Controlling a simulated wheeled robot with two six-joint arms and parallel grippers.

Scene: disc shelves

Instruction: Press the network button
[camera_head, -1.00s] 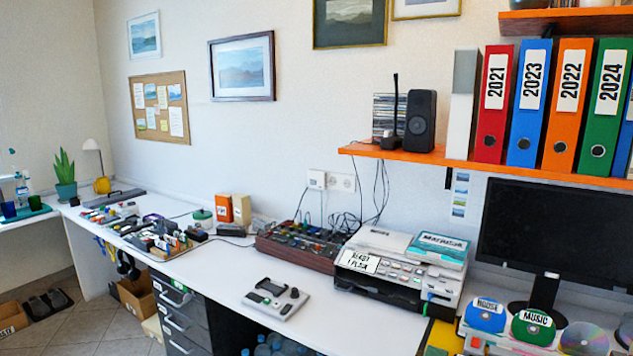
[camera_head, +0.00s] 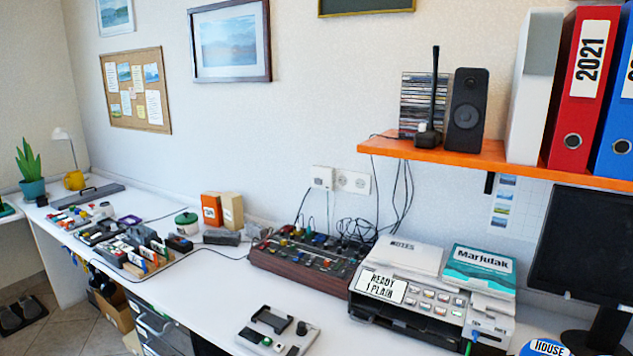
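A grey-and-white printer (camera_head: 362,308) stands on the white desk at the lower right of the head view. Its front panel shows a label-like display (camera_head: 381,287) reading "READY 1 PLAIN". To the right of the display are several small buttons (camera_head: 428,297). Their markings are too small to read, so I cannot tell which one is the network button. Neither of my grippers is in view.
A teal "Marjutak" book (camera_head: 480,264) and a "NOTES" pad (camera_head: 408,254) lie on the printer. A wooden box with knobs (camera_head: 310,262) stands left of it, and a grey device (camera_head: 276,332) lies in front. An orange shelf (camera_head: 480,157) with a speaker (camera_head: 465,110) overhangs behind.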

